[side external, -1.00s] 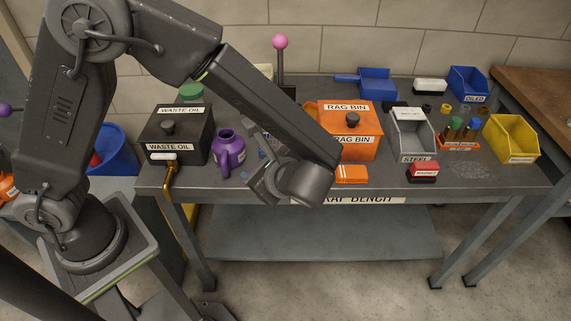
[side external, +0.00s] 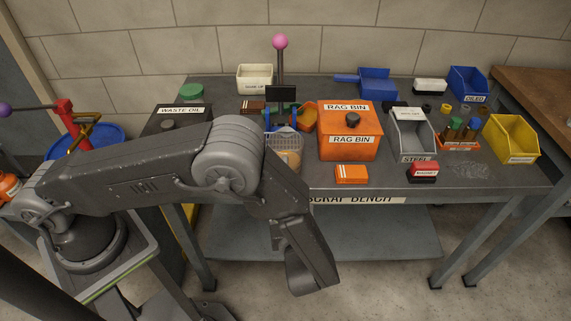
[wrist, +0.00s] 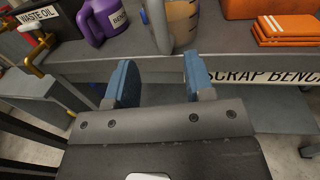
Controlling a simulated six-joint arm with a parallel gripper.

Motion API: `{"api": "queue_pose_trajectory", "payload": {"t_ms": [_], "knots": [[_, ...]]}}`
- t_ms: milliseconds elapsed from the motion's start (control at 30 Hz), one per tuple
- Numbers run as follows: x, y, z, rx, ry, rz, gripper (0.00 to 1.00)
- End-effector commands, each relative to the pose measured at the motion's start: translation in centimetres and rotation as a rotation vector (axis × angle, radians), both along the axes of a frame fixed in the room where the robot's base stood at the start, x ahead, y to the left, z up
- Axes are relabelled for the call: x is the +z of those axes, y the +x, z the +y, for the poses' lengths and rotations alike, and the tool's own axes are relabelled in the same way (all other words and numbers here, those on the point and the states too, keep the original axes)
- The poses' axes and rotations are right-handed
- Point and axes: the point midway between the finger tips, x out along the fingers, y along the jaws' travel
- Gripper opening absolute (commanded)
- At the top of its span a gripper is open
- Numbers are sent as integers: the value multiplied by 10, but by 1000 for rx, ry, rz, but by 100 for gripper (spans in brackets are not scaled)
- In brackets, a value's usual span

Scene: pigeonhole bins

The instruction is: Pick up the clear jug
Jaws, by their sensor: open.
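The clear jug (wrist: 184,22) stands near the bench's front edge, with amber or tan contents and a grey handle facing me. Its top is cut off in the wrist view. In the side view, the clear jug (side external: 289,158) is partly hidden by my arm. My gripper (wrist: 160,78) is open and empty, with its two blue fingers apart. It is in front of the bench edge, short of the jug, which lies beyond the gap between the fingers. The side view does not clearly show the fingers.
A purple jug (wrist: 105,20) stands left of the clear jug. A waste oil box (side external: 178,112) with a brass tap is farther left. The orange rag bin (side external: 349,123) and an orange stack (wrist: 287,29) are to the right. A pink-knobbed lever (side external: 280,65) rises behind.

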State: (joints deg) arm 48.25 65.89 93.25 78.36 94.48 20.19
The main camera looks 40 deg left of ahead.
Motion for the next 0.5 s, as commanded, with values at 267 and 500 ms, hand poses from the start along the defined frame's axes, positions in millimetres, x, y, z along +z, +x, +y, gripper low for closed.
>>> {"api": "queue_pose_trajectory", "payload": {"t_ms": [267,500], "knots": [[0,14,19,2,-3,0,48],[-3,36,45,4,-2,0,48]]}}
